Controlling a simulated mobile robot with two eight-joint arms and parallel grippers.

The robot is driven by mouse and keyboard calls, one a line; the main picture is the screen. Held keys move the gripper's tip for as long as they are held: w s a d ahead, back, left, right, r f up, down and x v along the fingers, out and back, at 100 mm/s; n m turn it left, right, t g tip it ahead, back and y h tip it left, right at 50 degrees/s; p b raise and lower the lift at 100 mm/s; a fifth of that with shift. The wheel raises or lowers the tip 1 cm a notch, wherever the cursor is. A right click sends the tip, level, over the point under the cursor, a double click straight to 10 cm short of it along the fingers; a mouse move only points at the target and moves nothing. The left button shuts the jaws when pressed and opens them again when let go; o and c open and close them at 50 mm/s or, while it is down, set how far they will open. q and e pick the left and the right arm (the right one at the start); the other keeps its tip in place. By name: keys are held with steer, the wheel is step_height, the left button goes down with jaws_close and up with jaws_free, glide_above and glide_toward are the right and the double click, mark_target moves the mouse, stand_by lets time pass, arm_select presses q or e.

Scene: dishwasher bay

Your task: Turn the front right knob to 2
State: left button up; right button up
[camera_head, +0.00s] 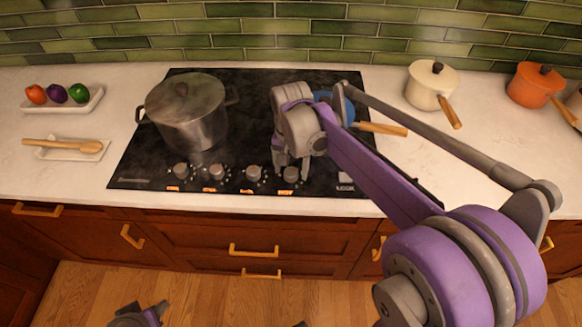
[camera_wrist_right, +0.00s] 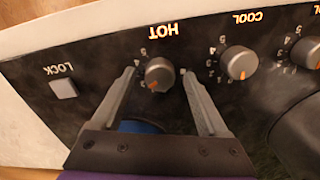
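The rightmost knob of the row (camera_head: 291,174) is on the cooktop's front strip. In the right wrist view this knob (camera_wrist_right: 159,74) is grey, next to the LOCK button, with a lit HOT label. Its orange pointer mark is toward the lower left there; the digit it meets is too small to read. My right gripper (camera_head: 290,162) is over the knob, pointing down. In the wrist view its open fingers (camera_wrist_right: 159,80) are on either side of the knob, with gaps visible. A part of my left arm (camera_head: 140,315) shows at the bottom edge; its finger opening is unclear.
A big steel pot (camera_head: 187,115) stands on the left of the black cooktop (camera_head: 250,110). A blue pan (camera_head: 347,108) is behind my right gripper. Another knob (camera_wrist_right: 238,63) with a COOL label is beside the right finger. A cream pot (camera_head: 428,86) stands on the counter.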

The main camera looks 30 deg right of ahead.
mark_target(291, 172)
step_height(291, 172, up, 11)
steer(key=shift+p, duration=0.35)
stand_by(0.3)
steer(key=shift+f, duration=0.15)
